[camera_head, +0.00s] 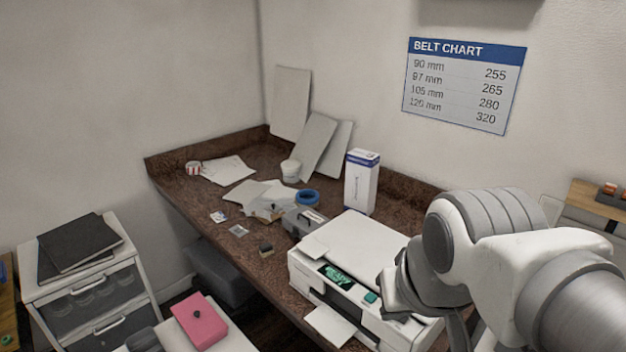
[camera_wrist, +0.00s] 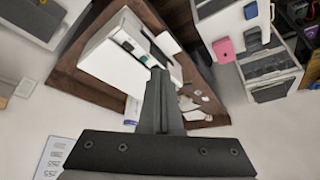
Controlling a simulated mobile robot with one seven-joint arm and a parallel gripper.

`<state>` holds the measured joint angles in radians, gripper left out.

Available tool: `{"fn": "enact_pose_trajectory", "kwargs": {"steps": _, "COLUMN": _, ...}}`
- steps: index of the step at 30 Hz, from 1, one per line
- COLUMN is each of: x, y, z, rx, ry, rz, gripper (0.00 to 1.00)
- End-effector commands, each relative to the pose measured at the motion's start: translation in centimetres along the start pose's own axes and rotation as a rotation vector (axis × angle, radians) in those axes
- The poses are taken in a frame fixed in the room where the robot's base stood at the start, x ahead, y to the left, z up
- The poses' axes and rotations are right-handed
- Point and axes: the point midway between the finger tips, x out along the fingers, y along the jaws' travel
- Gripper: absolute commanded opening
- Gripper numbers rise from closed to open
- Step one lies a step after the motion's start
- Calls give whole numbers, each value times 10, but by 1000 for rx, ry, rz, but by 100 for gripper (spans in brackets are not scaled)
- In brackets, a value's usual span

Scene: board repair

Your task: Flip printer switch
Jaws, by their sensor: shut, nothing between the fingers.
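The white printer (camera_head: 375,245) stands on the brown counter at the lower middle of the head view. Its small dark display (camera_head: 337,275) shows green lettering that looks like "READY". A green button (camera_head: 370,297) is on its front, right of the display. I cannot make out which part is the switch. In the wrist view the printer (camera_wrist: 112,66) is tilted, beyond the fingers and to their left. My gripper (camera_wrist: 157,72) is shut and empty, its tips overlapping the printer's edge there. I cannot tell whether they touch. In the head view my arm hides the fingers and the printer's right end.
The brown counter (camera_head: 184,186) holds papers, a blue tape roll (camera_head: 307,197), a white-and-blue box (camera_head: 361,182) and a grey device (camera_head: 304,221) behind the printer. A pink object (camera_head: 201,321) and a drawer unit (camera_head: 88,292) stand left, below the counter. The wall is behind.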

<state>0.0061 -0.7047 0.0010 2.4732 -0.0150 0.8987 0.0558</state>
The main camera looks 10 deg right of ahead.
Motion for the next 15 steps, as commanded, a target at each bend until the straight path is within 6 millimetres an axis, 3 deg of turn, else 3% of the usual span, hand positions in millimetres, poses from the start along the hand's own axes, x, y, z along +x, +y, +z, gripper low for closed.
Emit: {"fn": "enact_pose_trajectory", "kwargs": {"steps": 15, "x": 73, "y": 35, "z": -67, "rx": 424, "ry": -123, "rz": 161, "gripper": 0}}
